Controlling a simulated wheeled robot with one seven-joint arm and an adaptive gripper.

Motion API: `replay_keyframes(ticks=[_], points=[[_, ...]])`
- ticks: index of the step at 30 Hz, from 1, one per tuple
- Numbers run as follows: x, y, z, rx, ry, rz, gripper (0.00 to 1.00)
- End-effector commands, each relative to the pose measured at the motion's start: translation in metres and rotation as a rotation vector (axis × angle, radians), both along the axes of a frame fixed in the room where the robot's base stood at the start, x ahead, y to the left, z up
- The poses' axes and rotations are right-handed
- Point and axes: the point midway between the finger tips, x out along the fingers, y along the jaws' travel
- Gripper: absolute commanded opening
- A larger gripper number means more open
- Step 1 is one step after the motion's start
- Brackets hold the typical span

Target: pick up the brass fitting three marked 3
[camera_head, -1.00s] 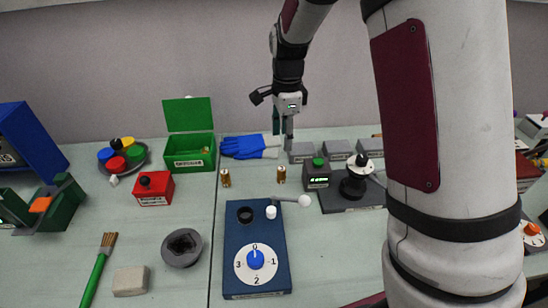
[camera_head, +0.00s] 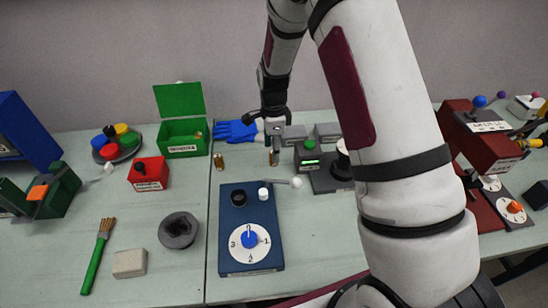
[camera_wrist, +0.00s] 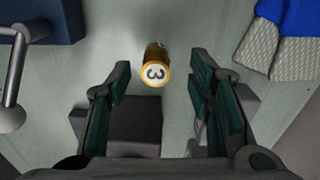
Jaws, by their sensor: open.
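The brass fitting three (camera_wrist: 156,66) shows in the wrist view as a gold cylinder with a white end face marked 3. In the head view, the fitting (camera_head: 274,159) is on the table directly below my gripper (camera_head: 274,145), and its mark is too small to read. In the wrist view my gripper (camera_wrist: 160,78) is open, its green-padded fingers on either side of the fitting, with a gap to each. Nothing is held. The fitting's lower part is mostly hidden beneath its end face.
Another brass fitting (camera_head: 219,162) stands to the left. A blue dial box (camera_head: 233,262) is in front, with a white-tipped lever (camera_head: 296,182) reaching near the fitting. Blue gloves (camera_head: 235,131) and grey blocks (camera_head: 327,131) lie behind. A device with a green button (camera_head: 309,158) is at right.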

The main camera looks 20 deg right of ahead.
Motion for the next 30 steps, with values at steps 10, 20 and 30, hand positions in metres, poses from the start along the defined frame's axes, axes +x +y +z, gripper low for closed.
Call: replay_keyframes(ticks=[10,20,30], points=[[-0.004,0.001,-0.037,0.000,0.000,0.000,0.47],[-0.004,0.001,-0.038,0.000,0.000,0.000,0.23],[-0.003,0.001,-0.038,0.000,0.000,0.000,0.00]])
